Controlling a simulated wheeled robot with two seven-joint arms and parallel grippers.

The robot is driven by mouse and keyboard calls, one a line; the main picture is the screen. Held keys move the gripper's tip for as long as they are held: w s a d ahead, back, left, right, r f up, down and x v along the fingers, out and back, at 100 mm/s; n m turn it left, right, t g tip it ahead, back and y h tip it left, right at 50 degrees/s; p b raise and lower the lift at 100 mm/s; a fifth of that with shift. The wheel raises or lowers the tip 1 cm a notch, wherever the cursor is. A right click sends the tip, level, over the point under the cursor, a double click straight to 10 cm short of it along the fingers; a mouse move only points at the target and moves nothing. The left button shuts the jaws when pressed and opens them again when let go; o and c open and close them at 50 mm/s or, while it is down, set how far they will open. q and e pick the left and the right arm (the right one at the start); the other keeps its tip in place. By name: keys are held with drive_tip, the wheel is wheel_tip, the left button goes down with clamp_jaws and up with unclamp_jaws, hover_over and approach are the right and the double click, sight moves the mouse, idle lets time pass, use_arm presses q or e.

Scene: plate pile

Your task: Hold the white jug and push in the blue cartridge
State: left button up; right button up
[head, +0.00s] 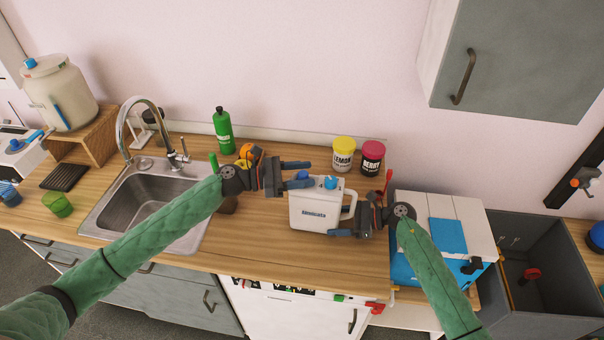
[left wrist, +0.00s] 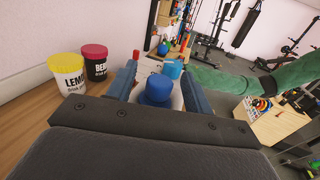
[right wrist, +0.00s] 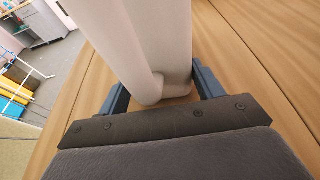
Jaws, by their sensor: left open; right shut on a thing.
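The white jug (head: 318,209) stands upright on the wooden counter, with dark lettering on its front and its handle (head: 349,207) at the right. My right gripper (head: 338,232) is shut on the jug's handle; the right wrist view shows the white handle (right wrist: 170,85) between its fingers. My left gripper (head: 297,175) is open over the jug's top. In the left wrist view the blue cartridge (left wrist: 157,89) lies between the open fingers. Whether they touch it, I cannot tell.
A yellow-lidded tub (head: 343,155) and a red-lidded tub (head: 372,157) stand behind the jug. A sink (head: 150,200) and a green bottle (head: 223,131) are at left. A blue-and-white box (head: 447,236) stands at right. The counter's front (head: 250,255) is clear.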

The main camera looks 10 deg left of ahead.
use_arm(q)
drive_tip(key=v, duration=1.2)
use_arm(e)
drive_tip(key=o, duration=0.9)
use_arm(q)
drive_tip(key=shift+r, duration=0.1)
use_arm(e)
drive_tip(key=shift+o, duration=0.2)
drive_tip(key=shift+d, duration=0.15)
